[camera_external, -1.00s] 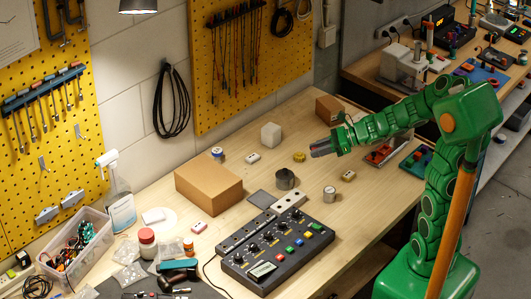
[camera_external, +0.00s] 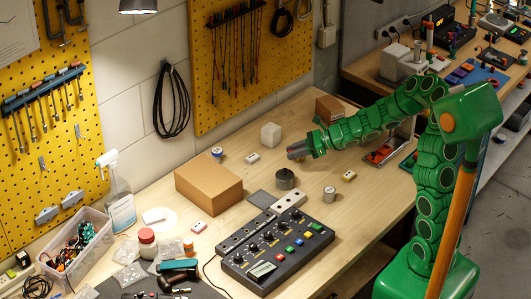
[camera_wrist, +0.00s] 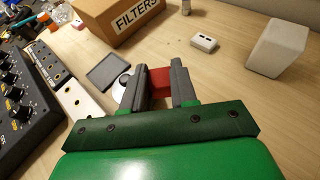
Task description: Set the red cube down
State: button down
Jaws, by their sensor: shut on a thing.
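The red cube (camera_wrist: 160,80) shows in the wrist view between the two grey fingers of my gripper (camera_wrist: 161,78). My gripper is shut on it; the fingers hide its sides. In the external view my gripper (camera_external: 294,153) is over the middle of the wooden bench (camera_external: 345,215), just beyond and above a round grey metal container (camera_external: 284,179). I cannot make out the cube clearly there. The cube's height above the bench is hard to tell.
A cardboard box (camera_external: 209,186) stands to the left, with a flat dark pad (camera_external: 261,198) before it. A white block (camera_external: 271,135) and a small white device (camera_external: 252,157) stand behind. A control panel (camera_external: 276,254) lies in front. A small can (camera_external: 329,193) stands right.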

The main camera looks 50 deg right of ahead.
jog(key=shift+w+f, duration=0.95)
jog(key=shift+f, duration=0.25)
jog(key=shift+w+f, duration=0.95)
jog(key=shift+f, duration=1.7)
jog(key=shift+f, duration=0.15)
jog(key=c, duration=0.9)
grip_release()
